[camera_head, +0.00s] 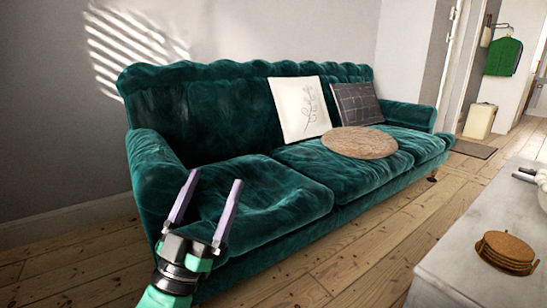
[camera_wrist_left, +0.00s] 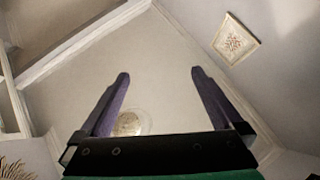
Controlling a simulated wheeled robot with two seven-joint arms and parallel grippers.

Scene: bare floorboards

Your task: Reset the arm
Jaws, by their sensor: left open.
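My left gripper (camera_head: 213,190) is raised at the lower left of the head view, in front of the left end of the green sofa. Its two purple fingers are spread apart and nothing is between them. In the left wrist view the gripper (camera_wrist_left: 158,82) points up toward the ceiling, fingers apart and empty. My right gripper is not in either view.
A green velvet sofa (camera_head: 240,190) bears a white cushion (camera_head: 299,107), a dark cushion (camera_head: 357,104) and a round wooden board (camera_head: 359,142). A grey table (camera_head: 465,245) with a stack of round coasters (camera_head: 508,250) is at the right. Floorboards (camera_head: 375,260) lie clear between.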

